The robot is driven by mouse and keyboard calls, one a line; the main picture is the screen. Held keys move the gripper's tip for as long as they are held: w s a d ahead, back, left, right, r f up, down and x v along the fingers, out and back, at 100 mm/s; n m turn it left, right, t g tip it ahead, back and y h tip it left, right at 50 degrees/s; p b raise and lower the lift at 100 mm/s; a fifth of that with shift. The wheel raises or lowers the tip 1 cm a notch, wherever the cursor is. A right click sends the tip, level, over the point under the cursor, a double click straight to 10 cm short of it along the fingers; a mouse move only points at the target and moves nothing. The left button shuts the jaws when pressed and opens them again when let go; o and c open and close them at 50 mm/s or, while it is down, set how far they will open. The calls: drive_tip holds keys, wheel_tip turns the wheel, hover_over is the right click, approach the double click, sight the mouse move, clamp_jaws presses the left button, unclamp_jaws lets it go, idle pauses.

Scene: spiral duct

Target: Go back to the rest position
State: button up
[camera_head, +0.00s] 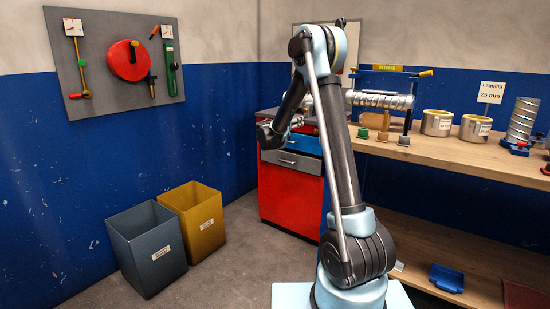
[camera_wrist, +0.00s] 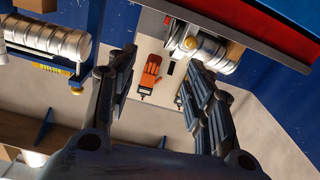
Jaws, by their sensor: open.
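My gripper (camera_wrist: 160,62) is open in the wrist view, with its two dark fingers spread apart. The gripper's fingers are too small there to make out clearly. A ribbed silver spiral duct (camera_head: 388,100) lies across a stand on the bench, partly behind my arm. It also shows at the upper left of the wrist view (camera_wrist: 45,38).
The wooden bench (camera_head: 470,158) carries tins (camera_head: 437,123) and an upright duct piece (camera_head: 522,120). A grey bin (camera_head: 147,250) and a yellow bin (camera_head: 195,222) stand on the floor at left. An orange glove (camera_wrist: 150,74) shows beyond the fingers. Floor near the bins is clear.

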drive_tip(key=s+d+r+g, duration=0.1)
drive_tip(key=s+d+g, duration=0.4)
drive_tip(key=s+d, duration=0.7)
drive_tip(key=s+d+f+n+g+y, duration=0.1)
drive_tip(key=s+d+f+g+y, duration=0.1)
drive_tip(key=s, duration=0.7)
drive_tip(key=s+d+f+n+g+y, duration=0.1)
drive_tip(key=s+d+f, duration=0.1)
drive_tip(key=s, duration=0.7)
drive_tip(key=s+a+f+n+g+y, duration=0.1)
drive_tip(key=s+f, duration=0.4)
drive_tip(key=s, duration=0.5)
drive_tip(key=s+a+f+n+g+y, duration=0.2)
drive_tip(key=s+a+f+y, duration=0.1)
drive_tip(key=s, duration=0.7)
drive_tip(key=s+a+f+n+g+y, duration=0.1)
drive_tip(key=s+a+f+y, duration=0.2)
drive_tip(key=s+f, duration=0.4)
drive_tip(key=s, duration=0.4)
drive_tip(key=shift+g, duration=0.3)
drive_tip(key=shift+w, duration=0.1)
drive_tip(key=shift+w+f, duration=0.2)
drive_tip(key=shift+w, duration=0.25)
